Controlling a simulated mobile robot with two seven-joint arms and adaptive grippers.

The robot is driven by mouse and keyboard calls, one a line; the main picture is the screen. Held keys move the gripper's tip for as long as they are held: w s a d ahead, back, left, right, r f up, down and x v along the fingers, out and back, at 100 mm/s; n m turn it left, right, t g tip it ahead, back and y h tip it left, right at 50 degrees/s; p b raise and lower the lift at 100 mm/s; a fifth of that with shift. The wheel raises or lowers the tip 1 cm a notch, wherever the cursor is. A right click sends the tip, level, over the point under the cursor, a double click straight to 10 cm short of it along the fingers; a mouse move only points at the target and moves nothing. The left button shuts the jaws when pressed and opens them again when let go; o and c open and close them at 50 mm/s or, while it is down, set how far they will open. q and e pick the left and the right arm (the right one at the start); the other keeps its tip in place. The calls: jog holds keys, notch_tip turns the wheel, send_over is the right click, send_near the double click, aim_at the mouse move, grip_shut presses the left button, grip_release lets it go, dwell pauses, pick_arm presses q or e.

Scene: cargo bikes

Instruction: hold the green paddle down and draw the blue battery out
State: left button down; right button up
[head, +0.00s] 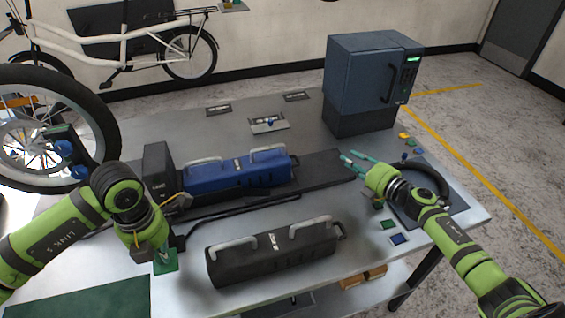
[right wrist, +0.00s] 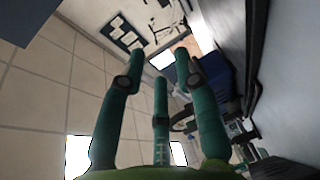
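The blue battery (head: 238,172), with two grey handles on top, lies in a dark cradle (head: 315,167) on the grey table. The cradle's dark upright block (head: 158,168) stands at the battery's left end. The green paddle (head: 168,263) is at the front left, under my left gripper (head: 160,254). My left fingertips are at the paddle and look close together; contact and finger opening are unclear. My right gripper (head: 347,161) is right of the battery, apart from it, over the cradle's right end. Its fingers are spread and empty in the right wrist view (right wrist: 158,75).
A black battery (head: 270,258) with grey handles lies at the table's front. A blue-grey cabinet (head: 368,80) stands at the back right. A coiled black cable (head: 432,180) and small coloured pieces (head: 399,239) lie on the right. A bike wheel (head: 45,130) is at the left.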

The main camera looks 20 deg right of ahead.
aim_at(270, 147)
jog(key=a+r+n+g+y, duration=0.1)
jog(key=a+r+n+y, duration=0.15)
jog(key=a, duration=0.55)
jog(key=a+r+n+g+y, duration=0.1)
jog(key=a+r+n+y, duration=0.1)
jog(key=a+y, duration=0.35)
jog(key=shift+h, duration=0.9)
jog(key=x, duration=0.8)
jog(key=a+x, duration=0.1)
jog(key=x, duration=0.3)
jog(key=shift+s+f, duration=0.15)
jog(key=shift+s, duration=0.2)
grip_shut()
jog(key=shift+d, duration=0.1)
